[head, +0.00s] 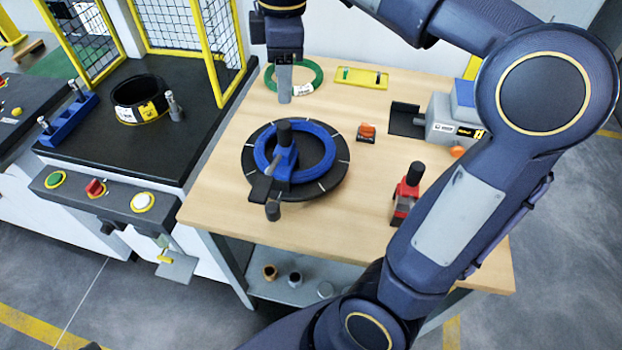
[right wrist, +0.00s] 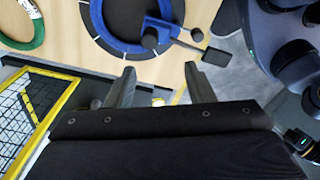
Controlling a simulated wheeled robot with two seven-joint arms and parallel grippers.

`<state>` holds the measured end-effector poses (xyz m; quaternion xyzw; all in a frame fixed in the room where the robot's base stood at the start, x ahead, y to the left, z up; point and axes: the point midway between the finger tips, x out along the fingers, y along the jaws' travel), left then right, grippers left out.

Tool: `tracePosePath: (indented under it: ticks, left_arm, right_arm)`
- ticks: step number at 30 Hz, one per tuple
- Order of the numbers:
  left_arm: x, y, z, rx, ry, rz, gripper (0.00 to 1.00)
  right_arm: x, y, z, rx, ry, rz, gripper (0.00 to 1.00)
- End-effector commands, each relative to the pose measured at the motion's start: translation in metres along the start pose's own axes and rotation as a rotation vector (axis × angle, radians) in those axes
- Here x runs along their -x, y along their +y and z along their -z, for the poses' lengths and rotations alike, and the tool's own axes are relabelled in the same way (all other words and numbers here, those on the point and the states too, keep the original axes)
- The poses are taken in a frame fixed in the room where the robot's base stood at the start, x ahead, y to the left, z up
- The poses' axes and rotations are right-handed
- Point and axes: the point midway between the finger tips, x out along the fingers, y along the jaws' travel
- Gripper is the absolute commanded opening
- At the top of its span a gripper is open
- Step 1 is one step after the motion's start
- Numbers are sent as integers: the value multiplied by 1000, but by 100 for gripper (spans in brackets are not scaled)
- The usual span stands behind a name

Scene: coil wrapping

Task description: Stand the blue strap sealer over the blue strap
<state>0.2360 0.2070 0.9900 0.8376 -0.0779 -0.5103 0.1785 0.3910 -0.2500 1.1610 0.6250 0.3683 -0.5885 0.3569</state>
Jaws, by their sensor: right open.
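The blue strap sealer (head: 285,166) has an upright black handle. It stands at the front-left part of the blue ring-shaped coil (head: 325,171) on the round black turntable (head: 339,192). A dark flat arm with a knob reaches from it past the turntable's front edge. It also shows in the right wrist view (right wrist: 164,30). I cannot make out a blue strap separate from the coil; the sealer covers that spot. My right gripper (head: 284,98) hangs behind the sealer, apart from it; its spread, empty fingers show in the right wrist view (right wrist: 160,88). My left gripper is out of view.
A green coil (head: 316,80) and a yellow tray (head: 356,79) lie at the table's back. An orange-and-black piece (head: 367,132), a red sealer (head: 406,197) and a grey-blue machine (head: 450,121) are to the right. A fenced black station (head: 88,141) stands left.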

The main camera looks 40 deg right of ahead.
Motion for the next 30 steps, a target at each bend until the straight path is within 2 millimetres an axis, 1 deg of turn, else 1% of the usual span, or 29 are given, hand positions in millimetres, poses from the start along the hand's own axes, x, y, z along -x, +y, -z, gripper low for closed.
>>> tracePosePath:
  ticks: [1, 2, 4, 5, 6, 8, 9, 12, 15, 18, 20, 30]
  left_arm:
    - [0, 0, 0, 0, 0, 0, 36]
    - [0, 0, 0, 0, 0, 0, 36]
    - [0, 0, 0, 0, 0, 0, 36]
    - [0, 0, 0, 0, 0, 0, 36]
    - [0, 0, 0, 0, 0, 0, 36]
    - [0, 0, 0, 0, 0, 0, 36]
    - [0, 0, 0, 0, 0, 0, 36]
    - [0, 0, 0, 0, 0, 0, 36]
    - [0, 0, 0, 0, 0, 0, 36]
    - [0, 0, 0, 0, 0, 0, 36]
    - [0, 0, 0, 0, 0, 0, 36]
    - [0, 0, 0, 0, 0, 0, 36]
  right_arm:
    - [-8, -12, -12, -73, 36, -9, 48]
    - [-15, -19, -17, -128, 64, -15, 48]
    - [-34, -41, -28, -281, 145, -25, 48]
    - [-44, -51, -32, -354, 181, -27, 48]
    - [-58, -65, -37, -453, 231, -26, 48]
    - [-78, -86, -42, -600, 304, -18, 48]
    - [-92, -100, -43, -696, 351, -11, 48]
    - [-124, -128, -46, -911, 451, 13, 48]
    - [-148, -146, -45, -1069, 523, 35, 48]
    - [-162, -157, -44, -1159, 564, 51, 48]
    - [-165, -159, -44, -1186, 576, 55, 48]
    - [-166, -160, -43, -1192, 577, 58, 48]
